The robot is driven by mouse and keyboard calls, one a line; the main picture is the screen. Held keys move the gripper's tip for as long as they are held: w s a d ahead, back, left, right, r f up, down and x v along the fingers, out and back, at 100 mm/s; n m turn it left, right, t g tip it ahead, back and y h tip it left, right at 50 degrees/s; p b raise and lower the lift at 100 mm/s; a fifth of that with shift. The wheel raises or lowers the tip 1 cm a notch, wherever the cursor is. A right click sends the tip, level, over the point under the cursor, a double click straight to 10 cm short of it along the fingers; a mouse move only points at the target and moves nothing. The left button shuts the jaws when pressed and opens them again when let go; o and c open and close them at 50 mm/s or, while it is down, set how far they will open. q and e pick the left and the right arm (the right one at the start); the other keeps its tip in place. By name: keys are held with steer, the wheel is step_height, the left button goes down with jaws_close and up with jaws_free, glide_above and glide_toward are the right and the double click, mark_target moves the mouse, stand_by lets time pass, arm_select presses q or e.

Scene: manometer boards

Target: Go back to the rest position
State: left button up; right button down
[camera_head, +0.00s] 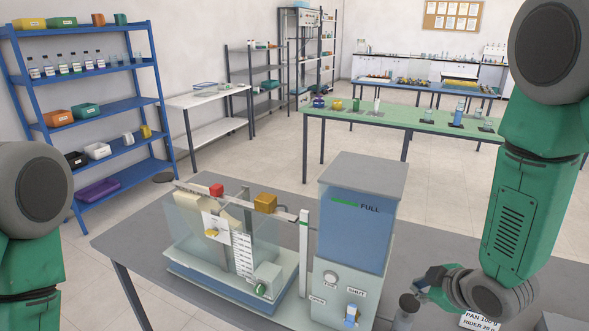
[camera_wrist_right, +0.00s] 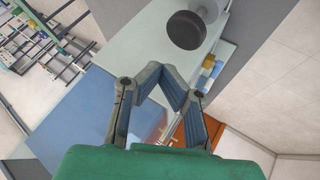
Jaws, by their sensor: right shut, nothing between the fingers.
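My right gripper (camera_head: 424,284) is low over the right part of the grey table (camera_head: 125,240), just right of the manometer board's tank (camera_head: 355,230). Its fingers point left and are shut with nothing between them. In the right wrist view the closed fingers (camera_wrist_right: 165,75) show over the board, with a dark round-topped piece (camera_wrist_right: 187,30) beyond them. A small dark-topped cylinder (camera_head: 408,303) stands close beside the gripper in the head view; I cannot tell whether they touch. My left arm shows at the left edge, its gripper out of view.
A printed label (camera_head: 480,321) lies at the front right. Blue shelves (camera_head: 90,110) and a green table (camera_head: 400,120) stand behind.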

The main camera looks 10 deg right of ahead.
steer(key=s+a+f+m+g, duration=0.1)
steer(key=s+f+m+g, duration=0.3)
steer(key=s, duration=0.6)
steer(key=s+f+m+g+h, duration=0.1)
steer(key=s+f+m, duration=0.2)
steer(key=s+f, duration=0.5)
steer(key=s+a+f+m+g, duration=0.1)
steer(key=s+f+m+g, duration=0.25)
steer(key=s, duration=0.85)
step_height(320, 180, down, 17)
steer(key=w+a+b, duration=0.1)
steer(key=b, duration=1.6)
steer(key=shift+w+a+r+n+t, duration=0.2)
steer(key=shift+w+n+t, duration=0.15)
steer(key=shift+n, duration=0.1)
steer(key=shift+w, duration=0.1)
